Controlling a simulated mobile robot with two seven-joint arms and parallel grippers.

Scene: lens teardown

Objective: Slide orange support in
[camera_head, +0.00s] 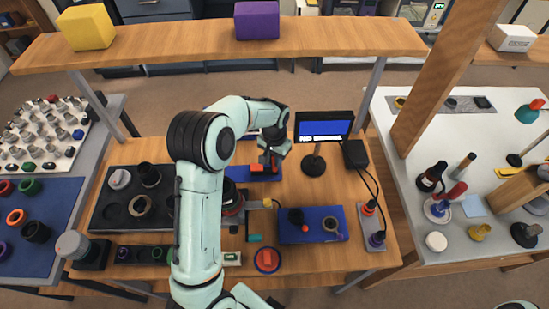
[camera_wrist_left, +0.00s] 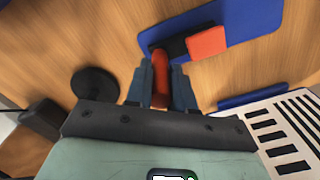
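My left gripper (camera_head: 271,157) reaches over the far middle of the wooden table. In the left wrist view its two fingers (camera_wrist_left: 160,82) close on an upright orange-red rod-like piece (camera_wrist_left: 160,76), which looks like the orange support. The piece's far end is close to a black block (camera_wrist_left: 175,47) on a blue plate (camera_wrist_left: 236,22); I cannot tell whether they touch. An orange-red block (camera_wrist_left: 207,42) sits against the black block's right side; in the head view this block (camera_head: 257,168) lies on the blue plate (camera_head: 234,173). My right gripper is not in view.
A small monitor (camera_head: 323,127) and a round black stand (camera_head: 313,166) are right of the gripper. A blue mat (camera_head: 290,235) with parts lies nearer. A dark tray (camera_head: 112,211) is at left. A wooden shelf (camera_head: 330,38) spans above the back.

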